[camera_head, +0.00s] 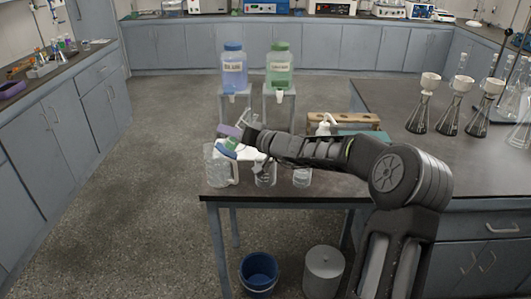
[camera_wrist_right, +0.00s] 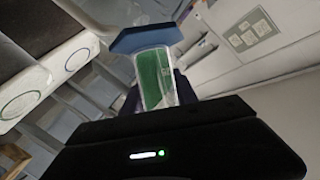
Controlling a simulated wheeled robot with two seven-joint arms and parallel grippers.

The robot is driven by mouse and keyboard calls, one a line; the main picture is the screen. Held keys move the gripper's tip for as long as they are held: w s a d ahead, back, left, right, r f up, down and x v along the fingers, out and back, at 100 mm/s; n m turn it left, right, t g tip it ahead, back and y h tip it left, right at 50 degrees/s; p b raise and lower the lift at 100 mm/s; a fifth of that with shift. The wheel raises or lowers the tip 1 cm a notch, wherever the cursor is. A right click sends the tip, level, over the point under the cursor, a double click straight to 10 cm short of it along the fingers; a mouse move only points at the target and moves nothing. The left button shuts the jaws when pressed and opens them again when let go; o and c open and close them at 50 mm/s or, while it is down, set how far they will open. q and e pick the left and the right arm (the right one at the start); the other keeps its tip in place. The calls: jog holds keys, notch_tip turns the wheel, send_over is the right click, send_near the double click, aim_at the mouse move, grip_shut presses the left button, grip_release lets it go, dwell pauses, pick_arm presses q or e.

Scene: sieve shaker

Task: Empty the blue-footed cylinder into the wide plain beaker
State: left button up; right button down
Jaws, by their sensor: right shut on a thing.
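The blue-footed cylinder (camera_head: 232,143) is tilted in my right gripper (camera_head: 241,139), above the front left corner of the bench. In the right wrist view, its clear tube (camera_wrist_right: 156,78) holds green contents, and its blue foot (camera_wrist_right: 147,37) is at the far end. My right gripper (camera_wrist_right: 158,98) is shut on the tube. A wide clear glass vessel (camera_head: 211,170) stands just below and left of the gripper. Two smaller glass vessels, one (camera_head: 265,177) and another (camera_head: 302,178), stand to its right. The cylinder's mouth is hidden. My left gripper is out of view.
A white bottle (camera_head: 325,126) and a brown rack (camera_head: 342,119) stand behind my forearm. Several flasks with funnels (camera_head: 455,105) stand at the right. Blue (camera_head: 234,70) and green (camera_head: 279,68) carboys are behind the bench. A blue bucket (camera_head: 259,273) is on the floor.

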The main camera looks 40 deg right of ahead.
jog(key=shift+a+r+m+t+y+p, duration=0.15)
jog(key=shift+m+p, duration=0.35)
jog(key=shift+p, duration=0.5)
jog(key=shift+a+m+t+y+p, duration=0.2)
jog(key=shift+m+p, duration=0.3)
jog(key=shift+p, duration=0.5)
jog(key=shift+w+f, duration=0.1)
jog(key=shift+f, duration=0.1)
jog(key=shift+a+m+t+p, duration=0.1)
jog(key=shift+m+t+p, duration=0.35)
jog(key=shift+m+p, duration=0.45)
jog(key=shift+a+f+m+t+p, duration=0.1)
jog(key=shift+f+m+t+p, duration=0.15)
jog(key=shift+m+p, duration=0.55)
jog(key=shift+m+t, duration=0.25)
jog(key=shift+m, duration=0.05)
jog(key=shift+d+f+m+t+b, duration=0.1)
jog(key=shift+d+m+t+b, duration=0.35)
jog(key=shift+m, duration=0.45)
jog(key=shift+d+f+m+t+b, duration=0.2)
jog(key=shift+f+m+t+b, duration=0.25)
jog(key=shift+f+m+b, duration=0.5)
dwell(2.0)
